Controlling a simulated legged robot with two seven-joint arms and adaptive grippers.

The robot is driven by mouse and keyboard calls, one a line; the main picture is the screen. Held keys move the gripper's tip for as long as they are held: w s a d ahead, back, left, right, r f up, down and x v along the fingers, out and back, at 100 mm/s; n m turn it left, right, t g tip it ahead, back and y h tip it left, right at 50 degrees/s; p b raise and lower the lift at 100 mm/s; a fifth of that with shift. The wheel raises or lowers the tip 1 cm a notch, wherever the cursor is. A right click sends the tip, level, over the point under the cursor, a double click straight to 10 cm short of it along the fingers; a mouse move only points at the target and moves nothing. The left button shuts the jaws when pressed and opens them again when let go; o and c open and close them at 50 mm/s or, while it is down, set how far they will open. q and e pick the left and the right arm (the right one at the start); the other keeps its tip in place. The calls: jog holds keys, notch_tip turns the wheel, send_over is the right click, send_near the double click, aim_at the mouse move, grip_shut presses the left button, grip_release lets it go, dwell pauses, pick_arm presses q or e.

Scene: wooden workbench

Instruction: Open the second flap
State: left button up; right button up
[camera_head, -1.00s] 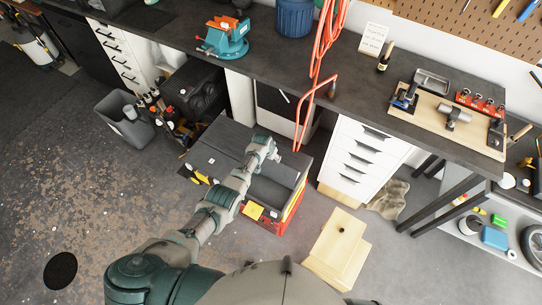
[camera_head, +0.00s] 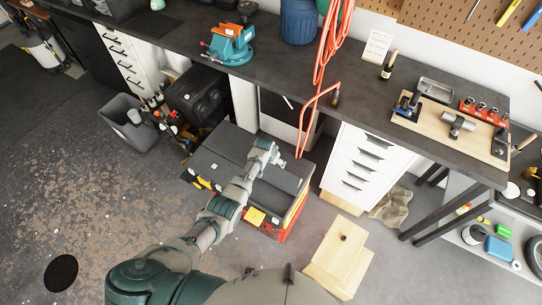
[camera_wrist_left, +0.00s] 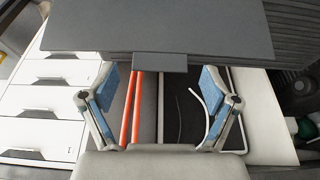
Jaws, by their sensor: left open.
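The toolbox stands on the floor in the head view, with a red and yellow lower body (camera_head: 268,226) and dark grey flap panels (camera_head: 287,178) on top. My left gripper (camera_head: 272,152) is over the far side of its top. In the left wrist view a large grey flap (camera_wrist_left: 160,25) fills the top, with a small tab (camera_wrist_left: 160,62) on its edge. My left gripper (camera_wrist_left: 160,105) is open, its two blue-padded fingers apart on either side below the tab. Nothing is between the fingertips. The arm hides part of the toolbox top. My right gripper is not in view.
The workbench (camera_head: 290,75) runs behind the toolbox, with white drawers (camera_head: 360,165) to its right. An orange hose (camera_head: 318,105) hangs near the far side of the box. A wooden step (camera_head: 340,255) stands on the floor at right. A grey bin (camera_head: 128,125) stands at left.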

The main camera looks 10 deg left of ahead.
pick_arm(q)
jog(key=v, duration=1)
jog(key=shift+r, duration=0.25)
